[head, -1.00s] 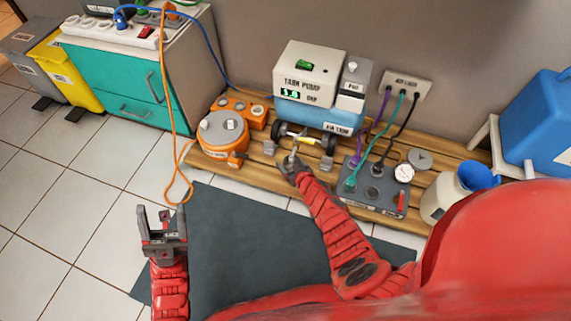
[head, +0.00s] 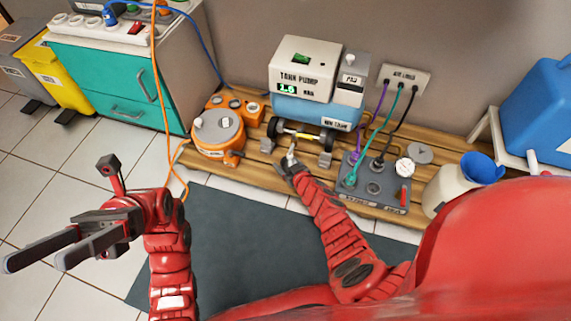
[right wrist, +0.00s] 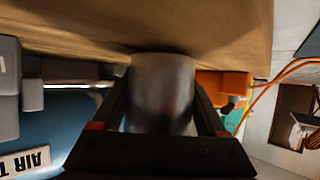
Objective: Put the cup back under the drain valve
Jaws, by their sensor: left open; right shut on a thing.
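A grey metal cup (right wrist: 163,92) is between the two fingers of my right gripper (right wrist: 163,125) in the right wrist view. In the head view the right gripper (head: 291,161) is low in front of the blue air tank (head: 310,112), shut on the cup. The cup shows there only as a small pale shape (head: 291,153). A yellow part (head: 297,135), perhaps the drain valve, is under the tank, just behind the cup. I cannot tell whether the cup touches the boards. My left gripper (head: 38,257) is open and empty at the left, over the tiles.
The tank pump stands on a wooden slatted platform (head: 255,172). An orange round device (head: 218,130) is left of it. A grey connector box (head: 375,182) with cables is close on the right, then a white jug with a blue funnel (head: 482,168). A dark mat (head: 240,240) lies in front.

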